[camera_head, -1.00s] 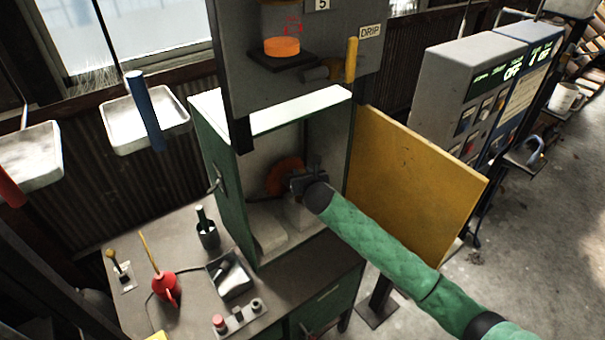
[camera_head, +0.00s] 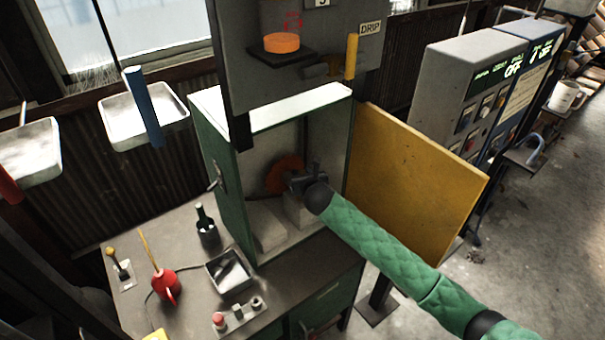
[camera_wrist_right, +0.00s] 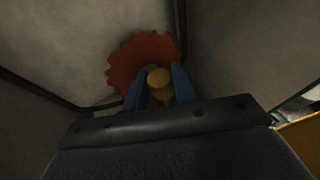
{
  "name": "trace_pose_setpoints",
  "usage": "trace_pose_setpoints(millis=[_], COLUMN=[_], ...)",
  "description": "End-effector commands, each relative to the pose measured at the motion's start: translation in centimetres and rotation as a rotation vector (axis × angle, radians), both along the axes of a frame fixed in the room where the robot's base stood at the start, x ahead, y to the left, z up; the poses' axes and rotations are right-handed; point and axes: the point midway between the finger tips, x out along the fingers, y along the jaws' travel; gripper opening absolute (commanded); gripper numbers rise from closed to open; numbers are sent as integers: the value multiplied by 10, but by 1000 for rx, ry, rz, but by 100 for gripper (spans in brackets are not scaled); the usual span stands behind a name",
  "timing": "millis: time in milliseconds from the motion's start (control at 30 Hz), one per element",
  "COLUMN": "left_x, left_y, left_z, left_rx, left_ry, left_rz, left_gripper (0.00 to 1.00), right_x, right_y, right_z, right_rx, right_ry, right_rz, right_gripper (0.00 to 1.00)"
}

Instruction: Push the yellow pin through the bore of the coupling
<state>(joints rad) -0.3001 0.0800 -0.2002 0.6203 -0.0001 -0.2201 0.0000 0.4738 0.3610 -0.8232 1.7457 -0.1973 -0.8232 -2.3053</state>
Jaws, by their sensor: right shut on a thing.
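My right gripper (camera_head: 300,181) is inside the open green cabinet, close to an orange-red toothed wheel (camera_head: 283,172). In the right wrist view its two blue fingers (camera_wrist_right: 160,88) are shut on the yellow pin (camera_wrist_right: 159,77), whose round end shows between them. The toothed wheel (camera_wrist_right: 128,65) is just beyond the fingers and partly hidden by them. The coupling's bore cannot be made out, and I cannot tell whether the pin touches it. My left gripper is not in view.
The green cabinet (camera_head: 222,185) surrounds my right gripper at the sides, with its yellow door (camera_head: 415,180) open to the right. A grey panel (camera_head: 235,60) hangs above. A red oil can (camera_head: 165,285) and small tray (camera_head: 230,272) stand on the bench. Hanging trays (camera_head: 145,112) are at left.

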Motion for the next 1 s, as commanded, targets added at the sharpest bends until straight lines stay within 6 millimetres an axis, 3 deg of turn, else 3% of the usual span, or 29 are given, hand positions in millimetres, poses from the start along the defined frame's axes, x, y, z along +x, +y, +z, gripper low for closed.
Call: trace_pose_setpoints(millis=[1000], left_x=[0], left_y=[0], left_z=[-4], left_rx=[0], left_ry=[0], left_rz=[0], left_gripper=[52], right_x=[0], right_y=[0], right_z=[-12], right_rx=[0], right_ry=[0], right_rz=[0], right_gripper=[4])
